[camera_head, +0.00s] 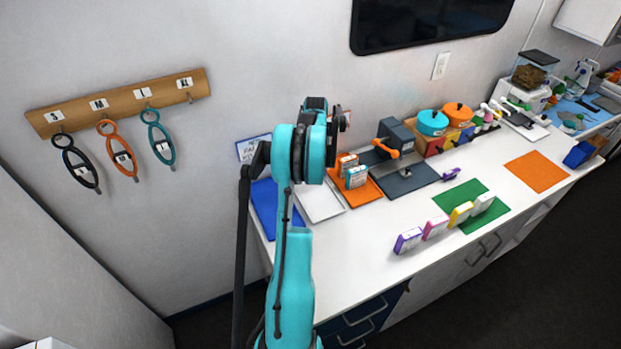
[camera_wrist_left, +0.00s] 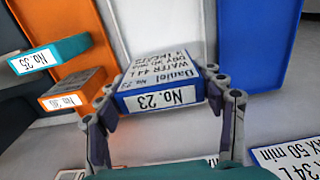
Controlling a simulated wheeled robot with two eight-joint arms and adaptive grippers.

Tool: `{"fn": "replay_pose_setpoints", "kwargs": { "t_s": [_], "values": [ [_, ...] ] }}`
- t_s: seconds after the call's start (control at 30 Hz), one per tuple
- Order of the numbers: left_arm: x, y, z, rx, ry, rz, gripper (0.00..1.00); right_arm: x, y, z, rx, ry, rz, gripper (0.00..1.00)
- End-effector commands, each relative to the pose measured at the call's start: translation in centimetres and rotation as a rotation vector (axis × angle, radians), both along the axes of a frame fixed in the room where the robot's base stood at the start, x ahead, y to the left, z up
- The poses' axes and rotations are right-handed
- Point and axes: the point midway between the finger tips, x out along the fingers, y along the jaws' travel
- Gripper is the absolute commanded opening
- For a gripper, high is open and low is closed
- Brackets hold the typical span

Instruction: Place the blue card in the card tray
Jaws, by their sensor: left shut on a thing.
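My left gripper (camera_wrist_left: 162,98) is shut on the blue card (camera_wrist_left: 158,86), a white-faced block with a blue edge labelled "No. 23". It holds the card above the counter. Below and beyond it in the wrist view lie a white flat panel (camera_wrist_left: 150,30), a blue one (camera_wrist_left: 250,45) and an orange one (camera_wrist_left: 85,45). In the head view these are the blue (camera_head: 264,200), white (camera_head: 322,207) and orange (camera_head: 366,192) panels at the counter's left end. I cannot tell which is the card tray. My teal arm hides the card in the head view. My right gripper is out of view.
An orange card (camera_head: 346,163) and a teal card (camera_head: 357,177) stand on the orange panel. Several cards stand near a green mat (camera_head: 488,215) at the counter's front. A grey box (camera_head: 393,131) stands behind. A labelled plate (camera_head: 252,147) is near the wall.

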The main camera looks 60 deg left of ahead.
Motion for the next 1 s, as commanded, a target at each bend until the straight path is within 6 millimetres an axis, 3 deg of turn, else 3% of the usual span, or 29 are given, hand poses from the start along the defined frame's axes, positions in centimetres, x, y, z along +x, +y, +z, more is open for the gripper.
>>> {"fn": "replay_pose_setpoints", "kwargs": {
  "t_s": [0.1,0.27,0.5,0.9,0.93,1.0],
  "values": [
    [-0.7,1.2,-0.9,0.0,0.0,0.001,0.39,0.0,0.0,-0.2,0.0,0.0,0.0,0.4],
    [-0.9,1.7,-1.6,0.0,0.0,-0.001,0.39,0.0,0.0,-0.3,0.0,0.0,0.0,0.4],
    [-0.9,1.6,-5.0,0.0,0.0,-0.001,0.39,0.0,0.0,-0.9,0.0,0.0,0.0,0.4],
    [-0.9,1.6,-5.6,0.0,0.0,0.0,0.39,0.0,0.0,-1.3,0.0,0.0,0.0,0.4],
    [-0.9,1.6,-5.6,0.0,0.0,0.0,0.73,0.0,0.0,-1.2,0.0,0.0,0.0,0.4],
    [-0.9,1.6,-5.5,0.0,0.0,0.0,0.89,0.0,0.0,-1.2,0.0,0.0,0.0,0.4]
  ]
}}
